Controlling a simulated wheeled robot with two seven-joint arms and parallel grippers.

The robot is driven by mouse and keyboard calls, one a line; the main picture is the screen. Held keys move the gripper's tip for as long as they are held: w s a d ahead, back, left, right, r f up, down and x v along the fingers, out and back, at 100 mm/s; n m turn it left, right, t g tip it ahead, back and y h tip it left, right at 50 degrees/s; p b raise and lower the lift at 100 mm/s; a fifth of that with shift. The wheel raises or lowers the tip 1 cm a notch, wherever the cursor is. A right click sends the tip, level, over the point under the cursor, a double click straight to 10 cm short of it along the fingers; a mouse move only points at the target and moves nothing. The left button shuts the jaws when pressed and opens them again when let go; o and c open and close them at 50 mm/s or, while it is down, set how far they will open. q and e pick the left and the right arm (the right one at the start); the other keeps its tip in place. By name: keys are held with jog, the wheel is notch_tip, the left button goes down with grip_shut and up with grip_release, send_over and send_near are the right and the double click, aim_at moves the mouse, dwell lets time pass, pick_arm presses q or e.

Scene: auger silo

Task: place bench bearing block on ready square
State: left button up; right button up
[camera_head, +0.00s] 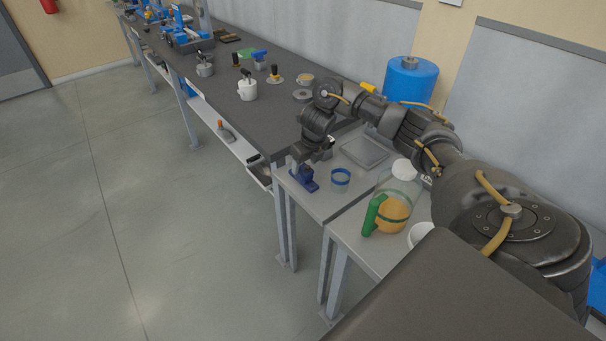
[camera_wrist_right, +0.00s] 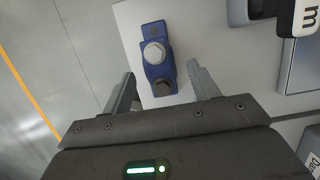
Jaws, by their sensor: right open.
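A small blue block (camera_head: 304,179), which looks like the bearing block, lies near the front left corner of the grey side table (camera_head: 352,195). In the right wrist view the blue block (camera_wrist_right: 158,62) shows one pale and one dark bolt-like head on top. My right gripper (camera_head: 301,163) is just above it, pointing down. In the wrist view its open fingers (camera_wrist_right: 160,78) stand one on each side of the block's near end, with gaps. No grip shows. I cannot tell which surface is the ready square; a grey square plate (camera_head: 363,151) lies at the back of this table. My left gripper is not in view.
A blue-banded cup (camera_head: 340,179) stands right of the block. A jug with orange contents (camera_head: 392,212) stands on the nearer table. The long dark bench (camera_head: 245,120) holds a white pot (camera_head: 247,91) and several small items. Open floor (camera_head: 150,200) lies to the left.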

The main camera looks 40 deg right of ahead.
aim_at(304, 166)
jog(key=p+x, duration=0.1)
jog(key=x, duration=0.4)
grip_shut()
jog(key=shift+w, duration=0.1)
dwell(0.3)
